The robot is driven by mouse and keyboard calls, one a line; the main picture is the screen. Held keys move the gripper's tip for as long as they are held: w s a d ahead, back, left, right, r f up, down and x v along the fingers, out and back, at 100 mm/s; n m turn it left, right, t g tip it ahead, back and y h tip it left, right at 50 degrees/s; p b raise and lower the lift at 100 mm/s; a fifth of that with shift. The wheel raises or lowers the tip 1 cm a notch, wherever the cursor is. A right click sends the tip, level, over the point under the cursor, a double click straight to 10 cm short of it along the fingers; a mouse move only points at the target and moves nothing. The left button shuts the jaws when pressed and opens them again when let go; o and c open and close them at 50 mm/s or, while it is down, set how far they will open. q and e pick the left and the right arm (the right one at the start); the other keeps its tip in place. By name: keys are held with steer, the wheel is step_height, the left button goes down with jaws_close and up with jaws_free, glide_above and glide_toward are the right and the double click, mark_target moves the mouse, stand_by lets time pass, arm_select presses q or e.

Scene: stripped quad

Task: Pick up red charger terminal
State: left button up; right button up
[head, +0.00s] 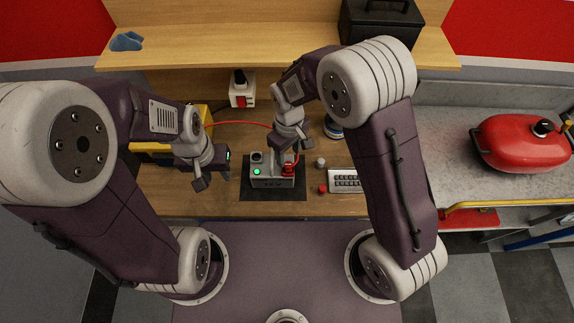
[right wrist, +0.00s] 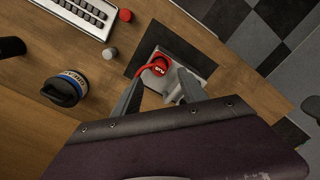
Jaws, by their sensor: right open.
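The red charger terminal (head: 289,169) sits at the right end of a small grey charger box (head: 272,182) with a green light, on a dark mat. In the right wrist view the red terminal (right wrist: 158,66) shows just beyond and between my right fingertips, with a red lead on it. My right gripper (head: 292,147) is open above the terminal; its fingers (right wrist: 158,90) straddle the space in front of it, and I see no grip on it. My left gripper (head: 214,180) has its fingers apart, empty, left of the charger box.
A yellow case (head: 160,152) stands behind my left gripper, with a red cable (head: 232,123) arching right from it. A keypad (head: 345,180), a red cap (head: 323,188) and a grey cap (head: 320,162) lie right of the charger. A blue-and-white round item (right wrist: 64,90) stands nearby.

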mark_target(288, 164)
steer(key=shift+d+f, duration=0.15)
steer(key=shift+f, duration=0.35)
steer(key=shift+w+d+f, duration=0.1)
steer(key=shift+d+f, duration=0.15)
steer(key=shift+f, duration=0.15)
steer(key=f+p, duration=0.1)
steer(key=f, duration=0.1)
steer(key=a+f+p, duration=0.1)
steer(key=f, duration=0.1)
steer(key=shift+f+p, duration=0.3)
steer(key=shift+f, duration=0.05)
steer(key=shift+d+f, duration=0.1)
steer(key=shift+f, duration=0.1)
steer(key=shift+d, duration=0.1)
steer(key=c, duration=0.6)
jaws_close()
arm_select(q)
steer(key=r, duration=0.3)
steer(key=shift+d, duration=0.25)
